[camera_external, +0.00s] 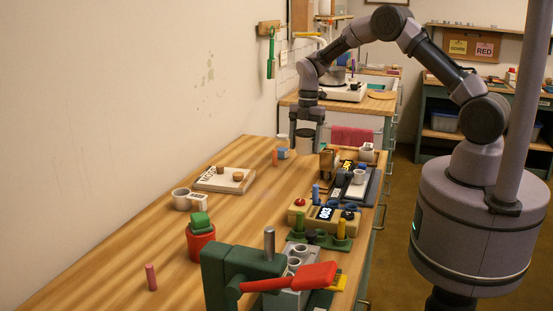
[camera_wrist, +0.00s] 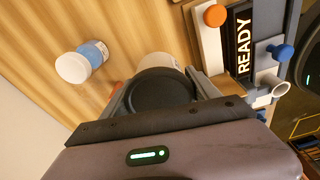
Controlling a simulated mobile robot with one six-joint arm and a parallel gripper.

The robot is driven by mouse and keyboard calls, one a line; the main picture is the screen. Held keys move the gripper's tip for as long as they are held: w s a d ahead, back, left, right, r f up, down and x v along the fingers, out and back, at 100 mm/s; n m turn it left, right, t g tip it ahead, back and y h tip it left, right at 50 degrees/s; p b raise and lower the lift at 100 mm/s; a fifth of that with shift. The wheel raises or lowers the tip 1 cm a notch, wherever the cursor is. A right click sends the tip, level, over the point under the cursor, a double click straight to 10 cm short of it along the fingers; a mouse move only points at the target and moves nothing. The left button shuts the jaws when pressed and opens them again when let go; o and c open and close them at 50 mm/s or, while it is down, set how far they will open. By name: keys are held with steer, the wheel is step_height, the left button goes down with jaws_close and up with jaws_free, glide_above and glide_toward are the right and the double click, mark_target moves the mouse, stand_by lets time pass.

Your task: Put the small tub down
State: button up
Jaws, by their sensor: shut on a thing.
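My gripper (camera_wrist: 162,92) is shut on a small tub with a round black lid (camera_wrist: 160,88) and a pale body. The fingers press on both sides of the tub in the wrist view. In the external view my gripper (camera_external: 307,122) points down over the far end of the wooden table, with the tub (camera_external: 305,144) beneath it. I cannot tell whether the tub's base touches the table.
A grey holder with a READY sign (camera_wrist: 243,40) and coloured knobs is close on the right in the wrist view. An orange peg (camera_external: 274,158) stands near the banded tub. A board (camera_external: 215,186), mugs and a green press are nearer. Bare wood lies at left.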

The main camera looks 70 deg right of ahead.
mark_target(304, 168)
step_height(304, 168, down, 5)
steer(key=shift+f+b, duration=0.2)
steer(key=shift+b, duration=0.5)
steer(key=shift+f, duration=0.15)
steer(key=o, duration=1.6)
